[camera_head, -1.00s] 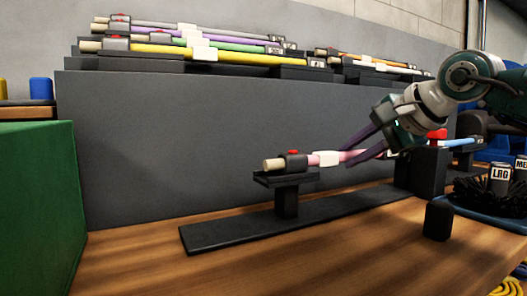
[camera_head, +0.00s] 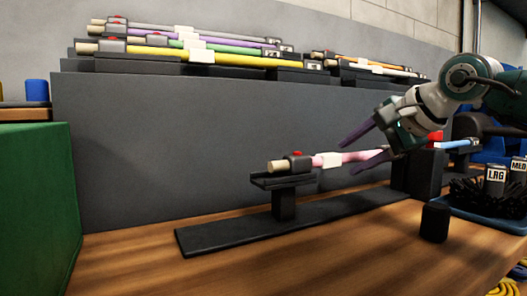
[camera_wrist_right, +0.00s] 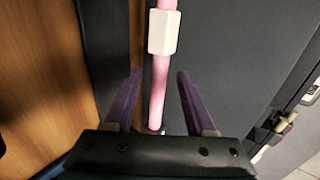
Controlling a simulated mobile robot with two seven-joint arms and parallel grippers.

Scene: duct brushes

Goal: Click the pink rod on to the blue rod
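The blue rod (camera_head: 455,144) is at the right, partly behind my right arm; where the two rods face each other is hidden by my gripper. My right gripper (camera_head: 347,160) is open, its purple fingers apart on either side of the pink rod. In the right wrist view the pink rod (camera_wrist_right: 159,88) runs between the open fingers (camera_wrist_right: 159,74), clear of both. My left gripper is out of view.
The black stand base (camera_head: 230,237) sits on the wooden table (camera_head: 330,250). A small black block (camera_head: 435,222) and a blue tray (camera_head: 487,214) with brushes are at right. Behind, a grey wall carries a rack of coloured rods (camera_head: 220,58). A green box (camera_head: 35,200) is at left.

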